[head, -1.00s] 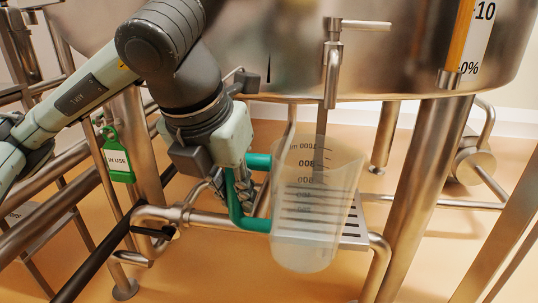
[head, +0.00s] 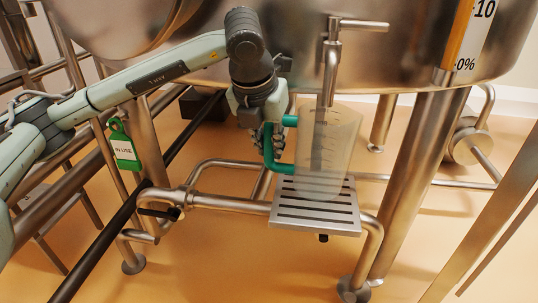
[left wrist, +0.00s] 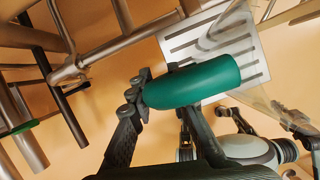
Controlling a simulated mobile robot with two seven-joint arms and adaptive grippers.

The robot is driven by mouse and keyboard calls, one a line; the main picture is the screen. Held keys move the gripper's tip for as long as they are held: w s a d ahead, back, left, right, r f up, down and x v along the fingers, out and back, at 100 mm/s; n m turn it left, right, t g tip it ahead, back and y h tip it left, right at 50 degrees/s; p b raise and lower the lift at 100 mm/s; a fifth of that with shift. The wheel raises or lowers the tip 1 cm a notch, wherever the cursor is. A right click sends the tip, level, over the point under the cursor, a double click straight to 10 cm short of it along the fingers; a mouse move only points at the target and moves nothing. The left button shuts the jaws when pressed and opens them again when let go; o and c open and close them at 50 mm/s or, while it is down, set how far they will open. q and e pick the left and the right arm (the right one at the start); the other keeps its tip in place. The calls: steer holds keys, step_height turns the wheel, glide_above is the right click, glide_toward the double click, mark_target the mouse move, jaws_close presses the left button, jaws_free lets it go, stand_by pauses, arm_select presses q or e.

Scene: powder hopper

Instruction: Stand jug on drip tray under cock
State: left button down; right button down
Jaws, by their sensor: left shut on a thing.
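The clear measuring jug (head: 328,150) with a green handle (head: 271,160) is upright over the back part of the slotted drip tray (head: 336,222). I cannot tell whether its base touches the tray. The steel cock (head: 332,58) points down at the jug's open top. My left gripper (head: 268,138) is shut on the handle, left of the jug body. The left wrist view shows the green handle (left wrist: 195,84) between the fingers (left wrist: 162,105), with the tray (left wrist: 258,72) beyond. My right gripper is not in view.
The steel hopper (head: 400,50) hangs above, with a leg (head: 415,190) right of the tray. Pipes (head: 235,203) run left of the tray. A green "IN USE" tag (head: 124,150) hangs at the left. The floor in front is clear.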

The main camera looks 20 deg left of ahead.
mark_target(269, 158)
arm_select(q)
steer(key=shift+f, duration=1.6)
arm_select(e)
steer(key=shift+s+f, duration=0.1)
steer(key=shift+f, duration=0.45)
arm_select(q)
steer(key=shift+f, duration=0.1)
steer(key=c, duration=1.9)
jaws_free()
steer(key=o, duration=0.5)
steer(key=shift+s, duration=0.1)
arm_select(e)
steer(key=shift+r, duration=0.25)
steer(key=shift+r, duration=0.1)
